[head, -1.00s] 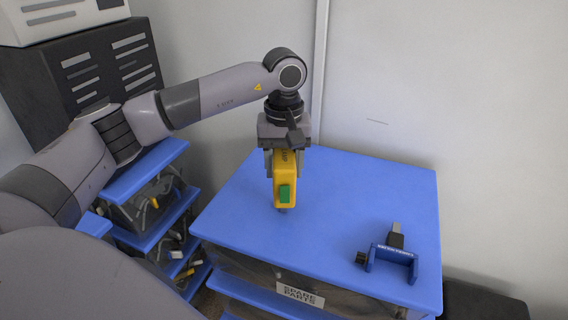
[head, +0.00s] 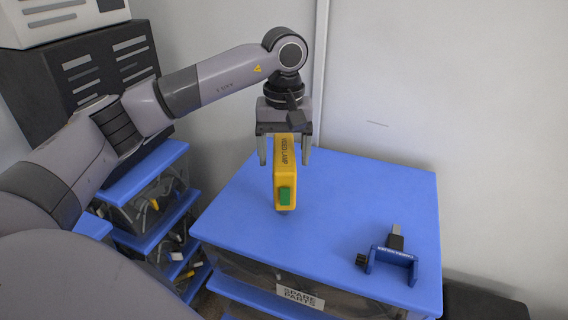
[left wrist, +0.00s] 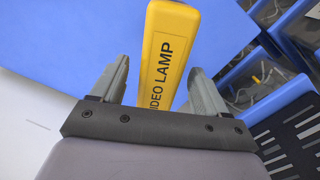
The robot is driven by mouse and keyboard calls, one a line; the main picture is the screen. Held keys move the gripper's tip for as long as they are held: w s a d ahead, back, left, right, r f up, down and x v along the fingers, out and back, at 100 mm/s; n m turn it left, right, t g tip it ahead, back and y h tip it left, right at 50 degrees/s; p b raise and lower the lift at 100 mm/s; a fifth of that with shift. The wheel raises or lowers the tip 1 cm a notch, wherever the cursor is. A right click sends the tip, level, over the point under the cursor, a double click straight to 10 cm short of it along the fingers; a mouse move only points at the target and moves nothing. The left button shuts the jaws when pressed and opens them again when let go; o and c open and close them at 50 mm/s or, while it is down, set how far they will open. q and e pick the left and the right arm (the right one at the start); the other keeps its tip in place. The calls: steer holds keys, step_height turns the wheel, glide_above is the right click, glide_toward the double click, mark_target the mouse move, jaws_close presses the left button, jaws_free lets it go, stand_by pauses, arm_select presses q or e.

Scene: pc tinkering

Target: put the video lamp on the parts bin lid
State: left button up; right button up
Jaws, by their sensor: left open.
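The video lamp (head: 285,172) is yellow with a green switch and stands upright on the blue parts bin lid (head: 340,185), left of the lid's middle. My left gripper (head: 285,160) is open above it, with one finger on each side of the lamp's top and a gap to each. In the left wrist view the lamp (left wrist: 168,58) shows its lettering between the spread fingers of my left gripper (left wrist: 160,80). The lid (left wrist: 70,45) fills much of that view. My right gripper is not in view.
A blue clamp-like tool (head: 392,262) with dark parts lies on the lid's front right. Stacked clear bins with blue lids (head: 150,170) and cables stand at the left. A wall is close behind. The lid's middle and back right are clear.

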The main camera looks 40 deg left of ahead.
arm_select(q)
step_height(320, 180, up, 9)
steer(key=shift+f+p, duration=0.2)
steer(key=shift+p, duration=0.15)
stand_by(0.4)
